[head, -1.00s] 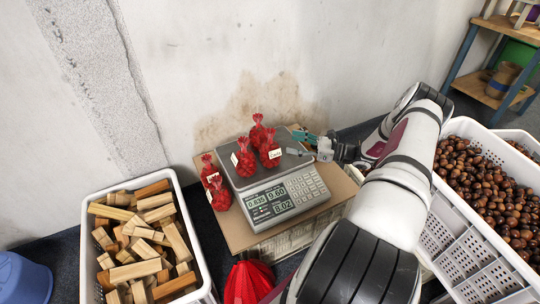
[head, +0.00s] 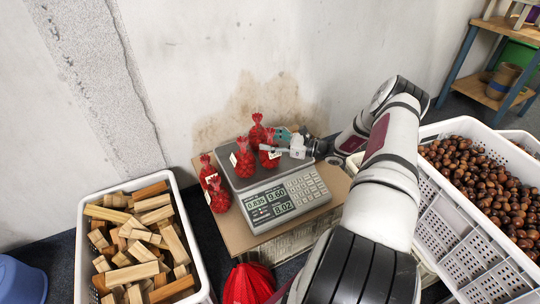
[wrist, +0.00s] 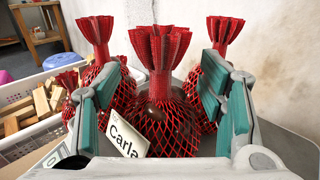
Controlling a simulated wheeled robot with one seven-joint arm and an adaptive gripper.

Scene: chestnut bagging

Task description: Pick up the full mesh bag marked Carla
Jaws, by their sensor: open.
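The red mesh bag marked Carla (wrist: 165,110) stands upright, filled with dark round contents, its white tag reading "Carla". In the wrist view it is between the teal-padded fingers of my gripper (wrist: 160,105), which are open, one on each side. In the head view my gripper (head: 283,147) is at the right side of this bag (head: 266,159), on the scale (head: 245,178), and partly covers it. Two more red bags stand on the scale, one at the left (head: 243,160) and one behind (head: 256,132). Whether the fingers touch the bag is unclear.
Two red bags (head: 218,196) stand left of the scale on a cardboard-topped stand (head: 235,240). A crate of wood blocks (head: 205,270) is at left, a white crate of chestnuts (head: 440,220) at right. A red mesh bundle (head: 248,284) lies in front. The wall is close behind.

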